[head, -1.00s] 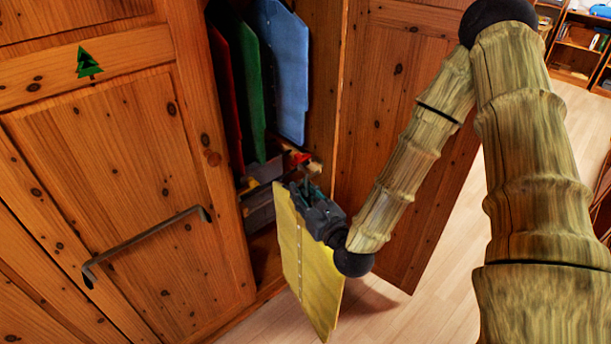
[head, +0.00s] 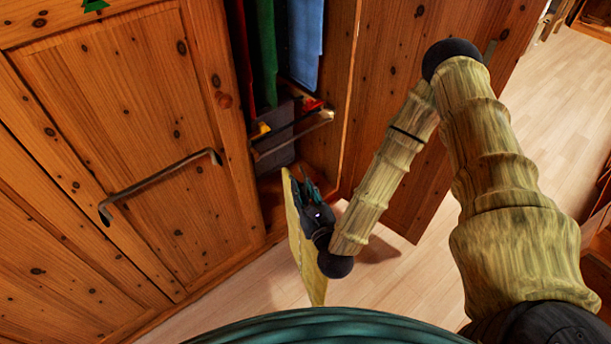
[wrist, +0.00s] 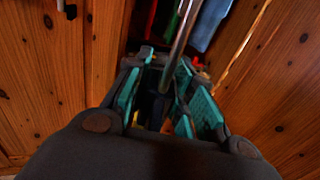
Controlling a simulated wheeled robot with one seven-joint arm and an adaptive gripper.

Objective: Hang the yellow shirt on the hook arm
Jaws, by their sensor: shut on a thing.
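My gripper (head: 308,192) is shut, holding the yellow shirt (head: 303,250), which hangs below it in front of the open wardrobe, seen nearly edge-on. In the wrist view the teal fingers (wrist: 165,95) have a thin grey metal rod (wrist: 182,40) between or just beyond them; I cannot tell whether it belongs to the shirt's hanger. Only a small yellow patch shows there. A bent dark metal bar (head: 160,186) sticks out from the left wardrobe door, left of the shirt and apart from it. I cannot tell whether this bar is the hook arm.
Red, green (head: 263,55) and blue (head: 305,40) garments hang inside the wardrobe, above a rail with small items (head: 293,135). The left door (head: 120,120) and open right door (head: 420,100) flank the opening. Pale floor (head: 400,275) is clear.

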